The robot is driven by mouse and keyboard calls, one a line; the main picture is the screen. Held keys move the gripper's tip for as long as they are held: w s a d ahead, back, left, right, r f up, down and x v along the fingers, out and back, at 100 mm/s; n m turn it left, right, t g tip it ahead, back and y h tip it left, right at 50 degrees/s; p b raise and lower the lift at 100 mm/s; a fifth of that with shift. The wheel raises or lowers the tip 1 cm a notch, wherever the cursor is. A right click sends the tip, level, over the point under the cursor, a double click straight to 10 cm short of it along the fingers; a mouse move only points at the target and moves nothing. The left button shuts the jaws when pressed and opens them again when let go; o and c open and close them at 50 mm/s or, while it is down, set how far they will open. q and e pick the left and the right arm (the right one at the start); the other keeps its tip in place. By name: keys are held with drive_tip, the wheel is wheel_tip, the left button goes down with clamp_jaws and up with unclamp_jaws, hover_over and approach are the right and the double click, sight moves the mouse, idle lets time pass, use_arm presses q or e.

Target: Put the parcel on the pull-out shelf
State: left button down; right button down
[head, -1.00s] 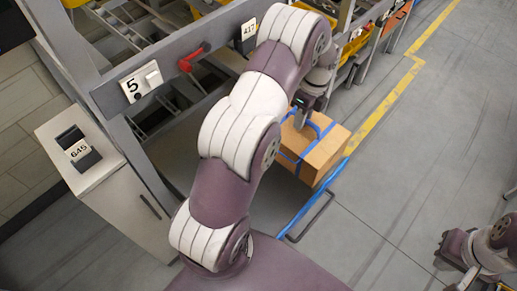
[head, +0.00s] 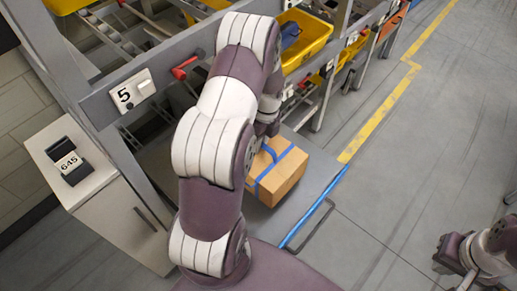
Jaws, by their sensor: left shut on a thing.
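The parcel (head: 282,178) is a brown cardboard box with blue straps. It is over the pull-out shelf (head: 318,168), a grey board with a blue front edge and a dark handle bar, low beside the rack. I cannot tell whether the parcel touches the board. My left gripper (head: 262,143) is at the parcel's upper left, shut on it; its fingers are mostly hidden behind my arm.
The rack's grey frame with number plate 5 (head: 132,93) and a red lever (head: 187,65) stands behind my left arm. Yellow trays (head: 308,38) are at the back. A white cabinet (head: 118,205) is at the left. The floor at the right is open.

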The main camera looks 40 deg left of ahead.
use_arm(q)
drive_tip(key=shift+s+f, duration=0.15)
drive_tip(key=shift+f, duration=0.15)
wheel_tip(320, 180, down, 3)
drive_tip(key=shift+r+p, duration=0.1)
drive_tip(key=shift+p, duration=0.3)
drive_tip(key=shift+a+f, duration=0.1)
drive_tip(key=shift+f, duration=0.4)
drive_tip(key=c, duration=1)
unclamp_jaws()
